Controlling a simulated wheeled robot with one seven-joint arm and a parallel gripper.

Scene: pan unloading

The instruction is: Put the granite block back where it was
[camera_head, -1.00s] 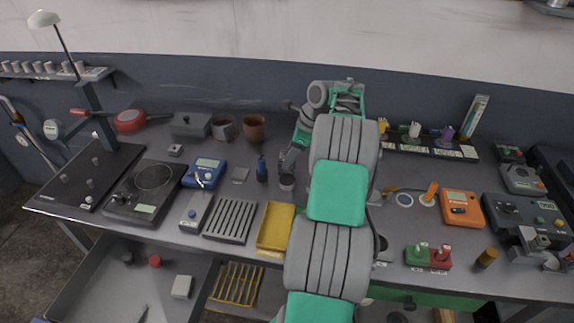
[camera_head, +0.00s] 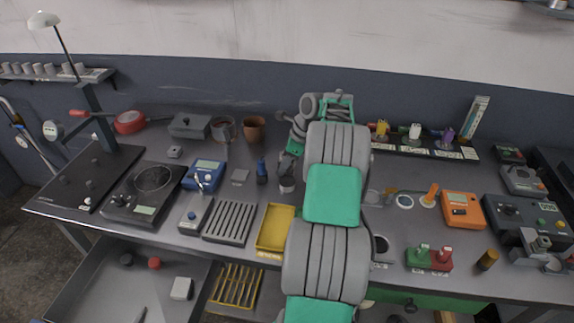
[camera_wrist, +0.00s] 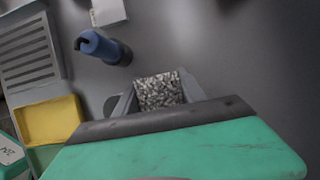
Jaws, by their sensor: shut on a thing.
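The granite block (camera_wrist: 158,91), speckled grey and white, sits between the fingers of my gripper (camera_wrist: 160,88) in the wrist view. The gripper is shut on it. The near part of the block is hidden behind my green and black wrist housing. In the head view my gripper (camera_head: 288,178) is over the middle of the bench, just right of a blue-topped dark upright object (camera_head: 262,171). The block cannot be made out there. Whether the block touches the bench is not clear.
A yellow tray (camera_head: 276,245) and a slotted grey rack (camera_head: 230,221) lie at the front left of my gripper. A flat grey square (camera_head: 240,176) is to the left. Brown pot (camera_head: 254,129) stands behind. An open drawer (camera_head: 95,290) juts out at lower left.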

